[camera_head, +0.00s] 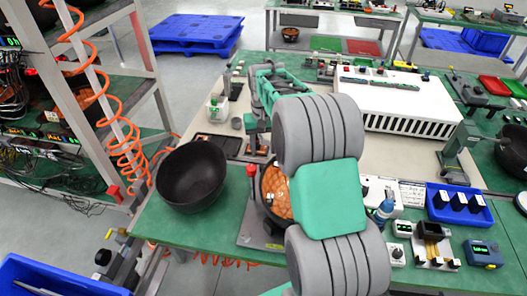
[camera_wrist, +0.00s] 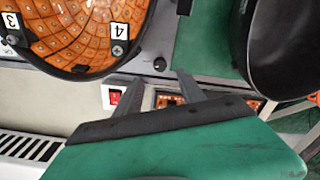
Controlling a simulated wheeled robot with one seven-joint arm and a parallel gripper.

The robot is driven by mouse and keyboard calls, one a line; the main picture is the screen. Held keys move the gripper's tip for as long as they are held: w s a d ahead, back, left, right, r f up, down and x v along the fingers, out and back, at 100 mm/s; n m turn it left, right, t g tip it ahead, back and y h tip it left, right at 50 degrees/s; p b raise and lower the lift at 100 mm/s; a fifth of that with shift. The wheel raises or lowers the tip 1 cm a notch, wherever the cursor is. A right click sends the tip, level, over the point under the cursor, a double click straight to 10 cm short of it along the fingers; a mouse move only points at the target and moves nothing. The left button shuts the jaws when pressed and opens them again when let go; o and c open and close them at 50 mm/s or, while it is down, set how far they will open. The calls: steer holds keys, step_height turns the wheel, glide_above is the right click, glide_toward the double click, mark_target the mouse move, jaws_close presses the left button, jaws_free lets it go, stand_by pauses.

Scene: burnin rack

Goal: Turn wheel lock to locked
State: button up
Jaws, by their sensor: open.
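I cannot tell for certain which part is the wheel lock. A round black-rimmed unit with orange tiles (camera_head: 274,187) sits on a grey base on the bench, partly hidden by my arm. In the wrist view the orange-tiled unit (camera_wrist: 75,30) fills the upper left, with labels 3 and 4. A small black knob (camera_wrist: 160,64) is on the grey plate beside it. My gripper (camera_wrist: 159,80) is open, its two fingers apart near a small orange-and-metal part (camera_wrist: 168,101) and a red switch (camera_wrist: 114,97). In the head view my gripper (camera_head: 256,146) is above the bench, behind the unit.
An empty black bowl (camera_head: 192,176) stands at the bench's left edge. A white vented box (camera_head: 398,101) is at the back right. A blue bin (camera_head: 459,207) and small devices crowd the right side. A shelf rack with orange coiled cords (camera_head: 125,150) is at left.

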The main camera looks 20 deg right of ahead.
mark_target(263, 166)
steer(key=n, duration=0.3)
steer(key=shift+r+n+p, duration=0.1)
steer(key=shift+n+p, duration=0.2)
steer(key=shift+p, duration=0.05)
steer(key=shift+f+n, duration=0.3)
steer(key=shift+n, duration=0.1)
step_height(263, 166, down, 7)
steer(key=shift+f+p, duration=0.2)
steer(key=shift+p, duration=0.3)
steer(key=shift+c, duration=0.4)
jaws_close()
